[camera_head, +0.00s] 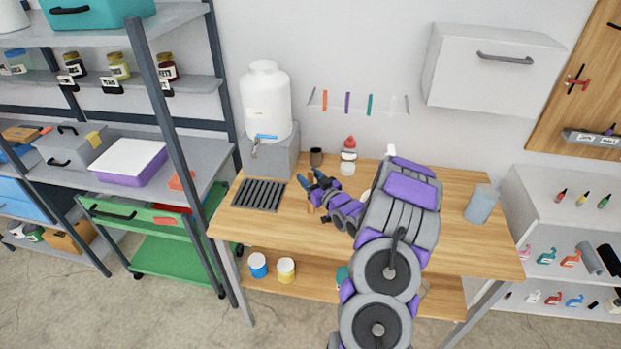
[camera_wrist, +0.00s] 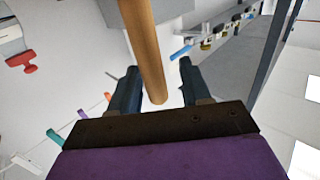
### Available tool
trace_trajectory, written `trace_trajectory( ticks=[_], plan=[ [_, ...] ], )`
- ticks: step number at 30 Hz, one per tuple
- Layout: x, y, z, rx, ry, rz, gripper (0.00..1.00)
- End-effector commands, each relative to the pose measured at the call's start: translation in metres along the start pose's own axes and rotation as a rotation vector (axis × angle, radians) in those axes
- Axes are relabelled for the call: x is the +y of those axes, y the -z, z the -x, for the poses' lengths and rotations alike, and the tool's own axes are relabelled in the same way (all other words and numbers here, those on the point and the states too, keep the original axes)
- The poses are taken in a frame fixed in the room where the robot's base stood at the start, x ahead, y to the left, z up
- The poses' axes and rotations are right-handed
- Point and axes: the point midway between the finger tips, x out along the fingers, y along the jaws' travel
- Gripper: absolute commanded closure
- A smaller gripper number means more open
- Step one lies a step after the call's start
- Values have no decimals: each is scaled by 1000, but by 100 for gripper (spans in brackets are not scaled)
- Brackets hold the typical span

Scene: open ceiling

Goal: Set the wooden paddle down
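The wooden paddle (camera_wrist: 147,50) shows in the wrist view as a round tan handle running from the top edge down between my fingers; its far end is out of frame. My gripper (camera_wrist: 158,78) has its two dark blue fingers spread on either side of the handle. A clear gap shows at the right finger, and the left finger lies close to the handle; contact cannot be told. In the head view my gripper (camera_head: 317,182) is above the wooden table (camera_head: 455,205), left of its middle. A small tan piece of the paddle (camera_head: 313,199) shows beneath it.
A dark slatted rack (camera_head: 259,195) lies left of my gripper, below a white water dispenser (camera_head: 266,100). A brown cup (camera_head: 316,157) and red-capped bottle (camera_head: 348,157) stand behind. A bluish container (camera_head: 481,204) stands at the right. Table space before it is bare.

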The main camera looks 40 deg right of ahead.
Motion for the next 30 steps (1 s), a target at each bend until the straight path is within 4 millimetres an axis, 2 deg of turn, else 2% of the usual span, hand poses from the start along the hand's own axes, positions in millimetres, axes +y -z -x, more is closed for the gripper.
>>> trace_trajectory(
  ticks=[8, 13, 30],
  plan=[
    [3, -1, 0, 0, 0, -4, 48],
    [4, -1, 10, -1, -1, -4, 48],
    [2, -1, 101, -1, -2, -3, 48]
  ],
)
